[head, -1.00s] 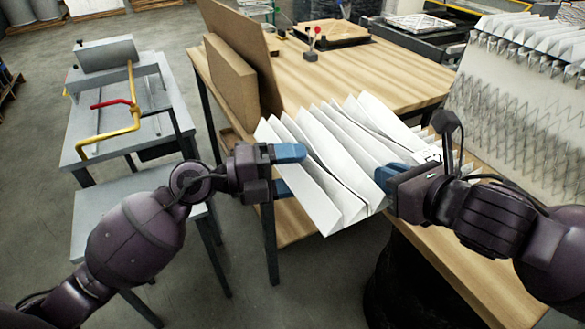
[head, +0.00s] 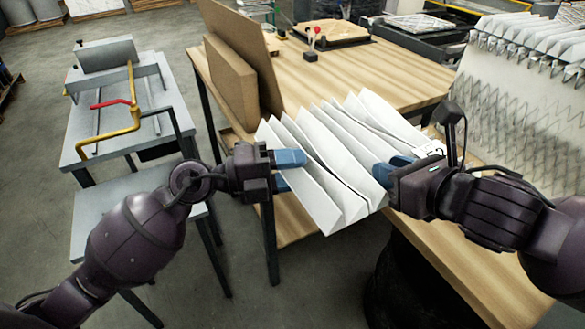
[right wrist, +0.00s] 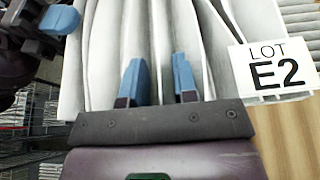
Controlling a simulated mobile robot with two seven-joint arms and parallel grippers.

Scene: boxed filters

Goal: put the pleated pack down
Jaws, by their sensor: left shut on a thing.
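The white pleated pack (head: 325,165) lies across the near left corner of the wooden table (head: 345,75), its near end past the edge. I cannot tell whether it touches the tabletop. My left gripper (head: 290,171) is shut on the pack's left side. My right gripper (head: 390,167) is at its right side. In the right wrist view, the right gripper's (right wrist: 158,62) two blue fingers are apart, with white pleats of the pack (right wrist: 115,60) between and behind them. A white card (right wrist: 272,65) reading "LOT E2" is beside the pack's right end; what it is fixed to is unclear.
Brown boards (head: 230,80) stand upright on the table's left edge. A small stand with a red ball (head: 314,45) is behind. A wire-backed pleated sheet (head: 520,120) rises at right. A metal bench (head: 120,110) with a yellow handle stands at left. The table's middle is clear.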

